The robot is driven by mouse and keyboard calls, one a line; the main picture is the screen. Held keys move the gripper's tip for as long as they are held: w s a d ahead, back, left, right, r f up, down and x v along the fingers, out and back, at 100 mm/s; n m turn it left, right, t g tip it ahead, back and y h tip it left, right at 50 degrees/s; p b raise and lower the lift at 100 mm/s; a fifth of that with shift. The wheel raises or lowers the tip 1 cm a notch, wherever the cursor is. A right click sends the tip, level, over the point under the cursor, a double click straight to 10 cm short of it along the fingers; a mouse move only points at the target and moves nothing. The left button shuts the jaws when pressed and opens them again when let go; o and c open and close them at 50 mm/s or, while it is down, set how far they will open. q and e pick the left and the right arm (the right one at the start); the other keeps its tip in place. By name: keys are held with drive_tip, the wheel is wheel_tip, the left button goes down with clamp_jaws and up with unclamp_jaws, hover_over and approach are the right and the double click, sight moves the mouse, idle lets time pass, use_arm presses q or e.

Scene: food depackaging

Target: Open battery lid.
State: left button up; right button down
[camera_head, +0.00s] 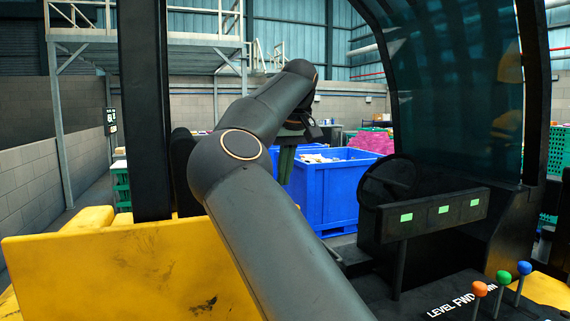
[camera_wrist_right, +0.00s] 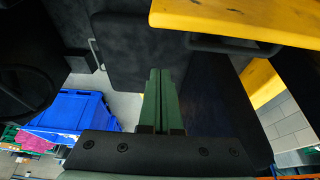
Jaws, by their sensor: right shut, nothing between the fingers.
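No part is plainly marked as the battery lid. A scuffed yellow panel (camera_head: 130,265) of the vehicle fills the lower left of the head view. A yellow part (camera_wrist_right: 240,18) with a dark bar along its edge crosses the top of the right wrist view; I cannot tell if it is the same panel. My right gripper (camera_head: 286,170) hangs beyond my bent right arm in the head view. Its green fingers (camera_wrist_right: 161,75) are shut together and empty in the right wrist view, below the yellow part in the picture. My left gripper is out of view.
A steering wheel (camera_head: 388,180), a black console (camera_head: 432,213) with green labels and levers with coloured knobs (camera_head: 503,277) stand at the right. A black post (camera_head: 146,110) rises at the left. A blue crate (camera_head: 335,190) stands beyond. A dark padded block (camera_wrist_right: 130,50) lies near the fingers.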

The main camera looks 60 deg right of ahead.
drive_tip(key=f, duration=0.1)
drive_tip(key=s+a+f, duration=0.1)
drive_tip(key=s+f+b, duration=0.1)
drive_tip(key=shift+a+f, duration=0.3)
drive_tip(key=shift+f, duration=0.05)
idle(0.4)
